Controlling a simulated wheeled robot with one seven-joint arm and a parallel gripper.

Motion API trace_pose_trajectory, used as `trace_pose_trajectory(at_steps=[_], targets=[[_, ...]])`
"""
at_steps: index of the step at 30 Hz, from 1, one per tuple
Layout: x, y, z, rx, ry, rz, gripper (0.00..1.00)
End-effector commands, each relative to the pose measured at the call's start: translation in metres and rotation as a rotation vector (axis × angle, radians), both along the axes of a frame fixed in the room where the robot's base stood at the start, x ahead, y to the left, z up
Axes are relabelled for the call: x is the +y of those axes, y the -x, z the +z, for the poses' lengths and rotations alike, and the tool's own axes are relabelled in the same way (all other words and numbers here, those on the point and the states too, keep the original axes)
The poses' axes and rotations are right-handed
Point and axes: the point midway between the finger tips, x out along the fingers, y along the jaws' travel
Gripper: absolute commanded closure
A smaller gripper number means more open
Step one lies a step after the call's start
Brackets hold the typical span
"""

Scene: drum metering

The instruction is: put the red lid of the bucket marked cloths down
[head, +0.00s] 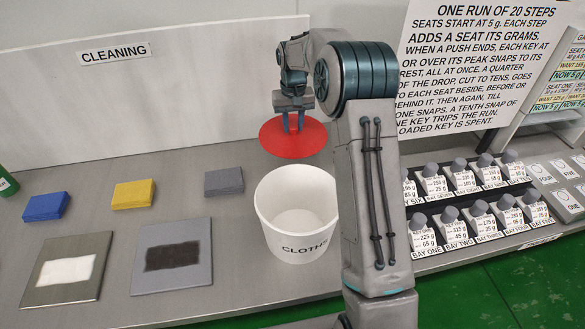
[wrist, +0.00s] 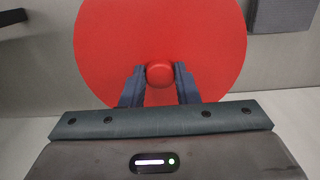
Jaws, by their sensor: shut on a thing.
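The red lid (head: 283,142) is a round disc held off the table, above and behind the bucket in the head view. My gripper (head: 293,123) is shut on the lid's knob. In the wrist view the red knob (wrist: 160,74) sits between the two fingers of my gripper (wrist: 160,80), with the lid (wrist: 110,45) spread out beyond them. The white bucket marked cloths (head: 298,228) stands open on the table, and its inside looks empty. My arm hides the bucket's right edge and part of its label.
Blue (head: 46,206), yellow (head: 133,194) and grey (head: 224,181) blocks lie left of the bucket. Two panels with a white patch (head: 67,271) and a dark patch (head: 173,255) lie in front. A rack of labelled keys (head: 470,205) stands right. Bare table lies behind the bucket.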

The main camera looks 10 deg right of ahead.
Motion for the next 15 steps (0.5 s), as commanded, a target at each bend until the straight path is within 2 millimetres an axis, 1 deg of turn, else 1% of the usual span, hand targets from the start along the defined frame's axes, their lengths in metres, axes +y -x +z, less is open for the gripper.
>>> trace_pose_trajectory(at_steps=[1,5,12,15], targets=[[-0.001,0.000,-0.012,0.001,0.000,-0.001,1.00],[0.000,0.001,-0.028,0.002,0.000,0.000,1.00],[0.000,0.002,-0.070,0.004,-0.001,0.000,1.00],[0.000,0.001,-0.078,0.001,-0.001,0.000,1.00]])
